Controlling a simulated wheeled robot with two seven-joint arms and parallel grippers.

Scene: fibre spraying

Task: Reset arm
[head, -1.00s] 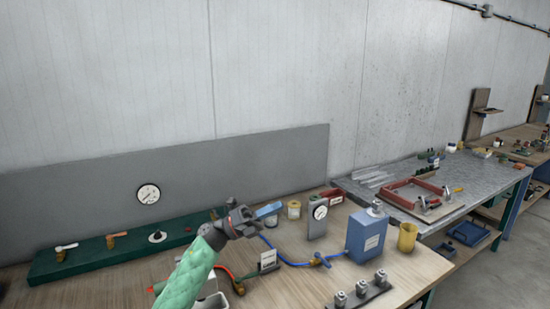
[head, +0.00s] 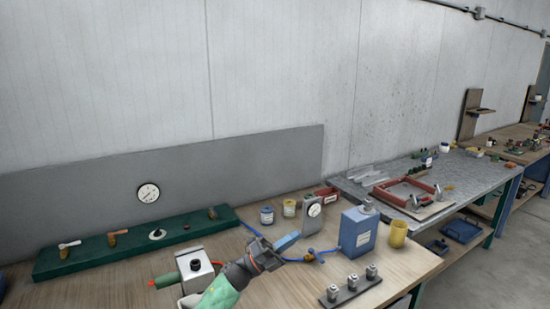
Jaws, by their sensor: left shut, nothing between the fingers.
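My left gripper (head: 286,242) is at the end of my green-sleeved arm, which comes in from the bottom left of the middle. It is shut and empty, held over the wooden bench (head: 285,292). The blue tank (head: 357,232) stands to its right, apart from it. A blue hose (head: 328,252) with a brass fitting runs between the gripper and the tank. My right gripper is not in view.
A green valve panel (head: 130,245) lies at the back left beneath a round gauge (head: 148,193). A grey box (head: 196,264) stands left of my gripper. A standing gauge (head: 313,210), small jars, a yellow cup (head: 398,234) and a rack of metal nozzles (head: 350,286) are nearby.

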